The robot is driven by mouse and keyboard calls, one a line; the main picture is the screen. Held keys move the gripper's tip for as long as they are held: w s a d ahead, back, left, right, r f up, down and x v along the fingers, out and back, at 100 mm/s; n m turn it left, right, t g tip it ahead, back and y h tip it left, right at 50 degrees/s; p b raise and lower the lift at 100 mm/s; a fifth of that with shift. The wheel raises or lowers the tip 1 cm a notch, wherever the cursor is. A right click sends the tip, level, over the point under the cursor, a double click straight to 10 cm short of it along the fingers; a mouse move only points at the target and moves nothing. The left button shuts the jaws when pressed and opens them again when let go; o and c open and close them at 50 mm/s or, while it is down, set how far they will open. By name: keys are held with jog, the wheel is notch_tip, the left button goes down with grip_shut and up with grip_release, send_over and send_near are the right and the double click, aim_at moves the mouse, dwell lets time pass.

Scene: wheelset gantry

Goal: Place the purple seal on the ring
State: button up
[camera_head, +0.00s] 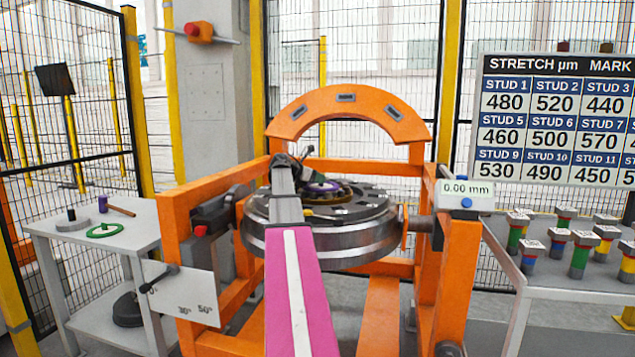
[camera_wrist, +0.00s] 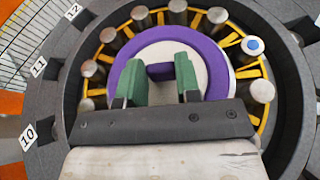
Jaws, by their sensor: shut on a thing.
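The purple seal (camera_wrist: 215,62) is a flat purple ring around a pale disc with a short purple bar across its middle. My gripper (camera_wrist: 160,73) has its green fingers shut on that bar. In the head view, part of the seal (camera_head: 322,187) shows beside my arm, which hides the rest. The seal is over the middle of the dark ring (camera_wrist: 70,75), inside a circle of studs and yellow parts. Whether it touches the surface below or hangs just above it, I cannot tell. The ring sits on the round wheel assembly (camera_head: 345,240) in the head view.
An orange gantry frame (camera_head: 460,280) surrounds the wheel, with an orange arch (camera_head: 345,97) behind. A left table (camera_head: 75,255) holds a green ring (camera_head: 104,230) and a purple-headed mallet (camera_head: 103,204). Several coloured studs (camera_head: 580,258) stand on the right table. Mesh fencing encloses the area.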

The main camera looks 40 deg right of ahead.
jog(key=shift+f, duration=0.45)
jog(key=shift+f, duration=0.1)
jog(key=o, duration=1)
jog(key=shift+c, duration=0.2)
jog(key=shift+a, duration=0.15)
jog(key=v, duration=1.1)
jog(key=shift+w+a+r, duration=0.1)
jog(key=shift+a+r, duration=0.2)
